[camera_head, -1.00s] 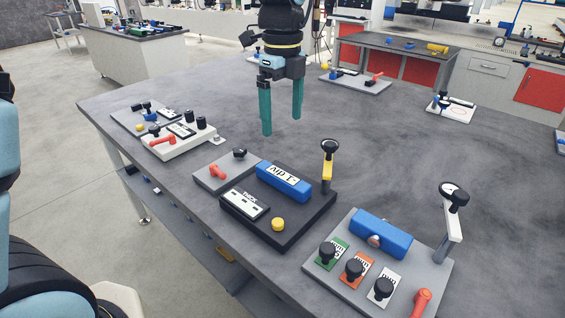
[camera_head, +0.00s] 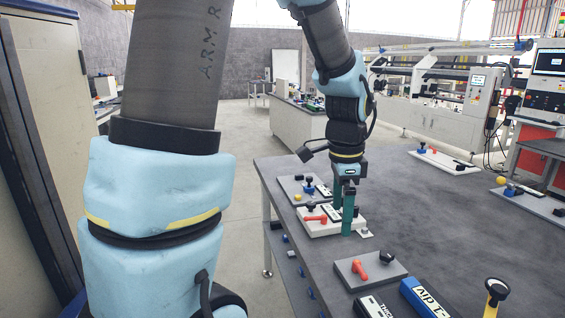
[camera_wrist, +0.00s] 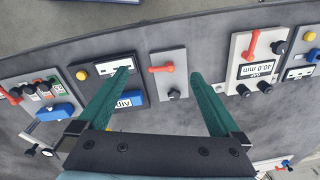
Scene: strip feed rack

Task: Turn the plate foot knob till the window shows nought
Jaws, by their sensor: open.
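The white plate (camera_head: 318,230) stands on the bench with a red lever (camera_head: 314,219) and dark knobs. In the wrist view the white plate (camera_wrist: 236,57) is right of my gripper, with two black knobs (camera_wrist: 254,90) along one edge and a window (camera_wrist: 257,69) that seems to read 40.0 mm, upside down. I cannot tell which knob is the plate foot knob. My gripper (camera_head: 342,211), with green fingers, is open and empty. In the head view it overlaps the white plate, partly hiding it. In the wrist view my gripper (camera_wrist: 161,74) straddles a small grey plate (camera_wrist: 170,57).
The small grey plate has a red lever (camera_wrist: 162,69) and a black knob (camera_wrist: 174,94). Left of it is a black base (camera_wrist: 140,85) with a yellow button and blue box (camera_wrist: 127,101). Another grey panel (camera_head: 290,186) lies beyond the white plate.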

